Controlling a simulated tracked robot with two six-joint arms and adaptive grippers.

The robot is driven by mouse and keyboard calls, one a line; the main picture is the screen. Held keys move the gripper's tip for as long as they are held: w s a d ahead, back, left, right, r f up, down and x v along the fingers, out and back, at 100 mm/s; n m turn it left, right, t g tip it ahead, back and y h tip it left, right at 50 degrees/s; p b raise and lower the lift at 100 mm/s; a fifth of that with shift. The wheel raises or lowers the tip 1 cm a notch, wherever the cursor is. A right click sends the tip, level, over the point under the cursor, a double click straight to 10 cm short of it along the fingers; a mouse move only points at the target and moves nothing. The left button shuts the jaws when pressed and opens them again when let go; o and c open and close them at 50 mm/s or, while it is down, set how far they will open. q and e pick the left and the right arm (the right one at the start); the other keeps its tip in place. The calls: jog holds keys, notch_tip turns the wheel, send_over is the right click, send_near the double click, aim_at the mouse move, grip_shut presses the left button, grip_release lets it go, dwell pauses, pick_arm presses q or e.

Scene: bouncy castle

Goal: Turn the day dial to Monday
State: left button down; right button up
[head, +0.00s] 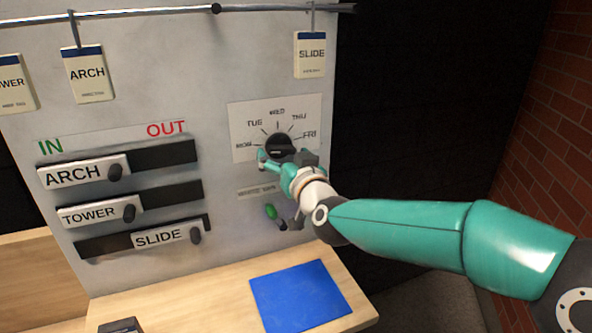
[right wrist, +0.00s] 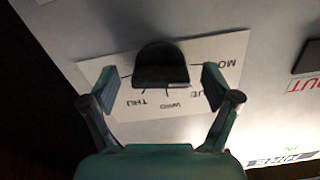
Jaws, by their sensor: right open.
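The day dial is a dark round knob (head: 279,145) on a white plate (head: 309,112) marked MON, TUE, WED, THU and FRI in an arc. I cannot tell which day it points to. My right gripper (head: 286,158) is at the dial, in front of its lower part. In the right wrist view the gripper (right wrist: 159,84) is open, with one finger on each side of the dark knob (right wrist: 160,66). A gap shows between each finger and the knob. My left gripper is not in view.
Left of the dial are three sliders: ARCH (head: 85,173) and TOWER (head: 98,214) at the IN side, SLIDE (head: 165,238) at the OUT side. A green switch (head: 270,211) sits below the dial. A blue mat (head: 299,296) lies on the wooden shelf. Tags hang from a rail above.

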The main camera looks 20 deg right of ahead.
jog(key=s, duration=1.1)
jog(key=shift+d, duration=0.15)
jog(key=shift+s, duration=0.1)
